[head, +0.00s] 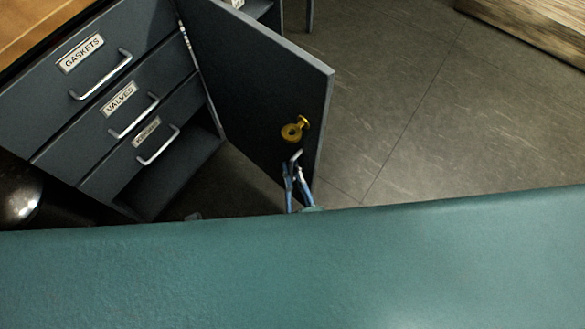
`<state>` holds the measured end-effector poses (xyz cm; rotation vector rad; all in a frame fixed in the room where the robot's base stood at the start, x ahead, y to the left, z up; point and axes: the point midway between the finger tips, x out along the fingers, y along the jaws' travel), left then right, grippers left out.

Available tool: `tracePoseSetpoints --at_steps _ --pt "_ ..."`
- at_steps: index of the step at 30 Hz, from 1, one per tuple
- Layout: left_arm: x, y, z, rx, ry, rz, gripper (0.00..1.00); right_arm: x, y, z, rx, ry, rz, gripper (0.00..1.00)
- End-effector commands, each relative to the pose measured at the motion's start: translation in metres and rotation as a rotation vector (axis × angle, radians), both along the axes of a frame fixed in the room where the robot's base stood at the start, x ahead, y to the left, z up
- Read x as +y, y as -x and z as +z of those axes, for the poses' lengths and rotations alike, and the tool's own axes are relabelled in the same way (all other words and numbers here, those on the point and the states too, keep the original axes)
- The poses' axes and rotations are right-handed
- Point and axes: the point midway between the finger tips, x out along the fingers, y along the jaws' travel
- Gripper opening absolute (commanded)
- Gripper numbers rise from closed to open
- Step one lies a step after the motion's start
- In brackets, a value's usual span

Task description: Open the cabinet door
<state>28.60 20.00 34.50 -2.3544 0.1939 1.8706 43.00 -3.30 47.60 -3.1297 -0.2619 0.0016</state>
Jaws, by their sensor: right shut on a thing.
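The dark grey cabinet door (262,85) stands swung out from the cabinet (75,145), with the inside in view. A brass key or knob (293,130) sits on the door near its free edge. Below it is a small metal handle (296,156). My right gripper (294,174), with blue fingers, is at this handle and shut on it. My wrist below it is hidden by the teal surface in front. My left gripper is not in view.
Inside are three shut drawers, including the gaskets drawer (85,67) and valves drawer (125,110), with an open space beneath. The grey tiled floor (415,120) right of the door is clear. A pale wooden piece (535,25) lies at the top right.

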Motion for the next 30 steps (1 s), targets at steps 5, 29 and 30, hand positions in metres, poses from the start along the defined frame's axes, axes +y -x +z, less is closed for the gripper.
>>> tracePoseSetpoints --at_steps 5,29,30 --pt "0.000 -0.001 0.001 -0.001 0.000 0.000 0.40 -0.004 0.002 -0.001 0.001 0.002 -0.005 0.00" --pt "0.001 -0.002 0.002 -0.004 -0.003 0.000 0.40 -0.012 0.059 -0.002 0.006 0.002 -0.002 0.30" --pt "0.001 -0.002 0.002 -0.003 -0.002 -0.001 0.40 -0.014 0.068 -0.002 0.005 0.002 -0.003 0.30"
